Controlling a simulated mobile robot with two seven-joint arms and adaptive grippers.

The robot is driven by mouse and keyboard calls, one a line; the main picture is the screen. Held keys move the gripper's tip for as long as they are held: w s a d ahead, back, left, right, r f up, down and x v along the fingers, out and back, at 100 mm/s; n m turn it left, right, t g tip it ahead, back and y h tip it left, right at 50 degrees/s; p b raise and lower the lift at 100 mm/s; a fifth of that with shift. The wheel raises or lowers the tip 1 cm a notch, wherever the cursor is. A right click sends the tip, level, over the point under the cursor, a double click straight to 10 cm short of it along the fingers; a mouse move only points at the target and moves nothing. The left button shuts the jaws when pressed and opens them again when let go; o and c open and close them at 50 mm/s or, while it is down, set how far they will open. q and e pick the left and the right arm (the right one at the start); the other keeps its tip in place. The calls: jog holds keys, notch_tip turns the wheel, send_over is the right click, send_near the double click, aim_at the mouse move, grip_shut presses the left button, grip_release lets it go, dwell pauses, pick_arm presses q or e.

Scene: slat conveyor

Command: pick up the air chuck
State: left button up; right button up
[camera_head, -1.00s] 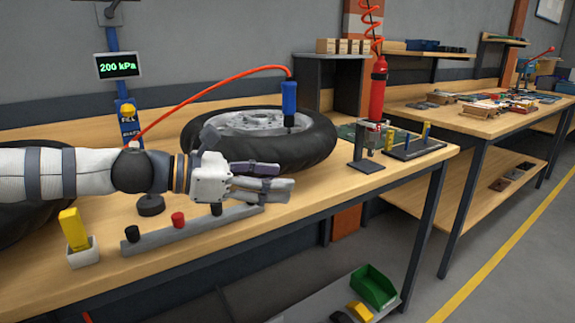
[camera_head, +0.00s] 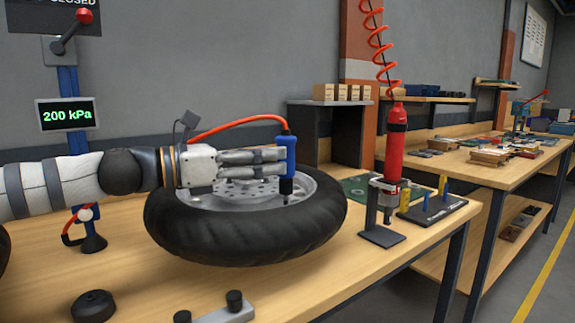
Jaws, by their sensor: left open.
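The air chuck (camera_head: 290,185) is a blue handle with a dark lower end and a red hose (camera_head: 225,127) from its top. It stands upright at the right part of the wheel's metal hub, on the black tyre (camera_head: 245,236). My left gripper (camera_head: 284,162) comes in from the left above the wheel, fingers pointing right. The fingers are open, and their tips overlap the chuck's handle in the picture. I cannot tell whether they touch it. My right gripper is not in view.
A red cylindrical tool (camera_head: 396,142) with a coiled red cord stands in a dark holder (camera_head: 382,238) right of the tyre. A display (camera_head: 67,114) reads 200 kPa on a blue post. A grey bar (camera_head: 228,315) with dark knobs lies in front.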

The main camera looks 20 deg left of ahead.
aim_at(286, 146)
pick_arm(q)
jog(key=w+d, duration=0.1)
jog(key=w+d+r, duration=0.1)
jog(key=w+d, duration=0.1)
jog(key=shift+w+d+r, duration=0.1)
jog(key=shift+w, duration=0.2)
jog(key=shift+c, duration=0.2)
grip_shut()
jog(key=shift+r, duration=0.15)
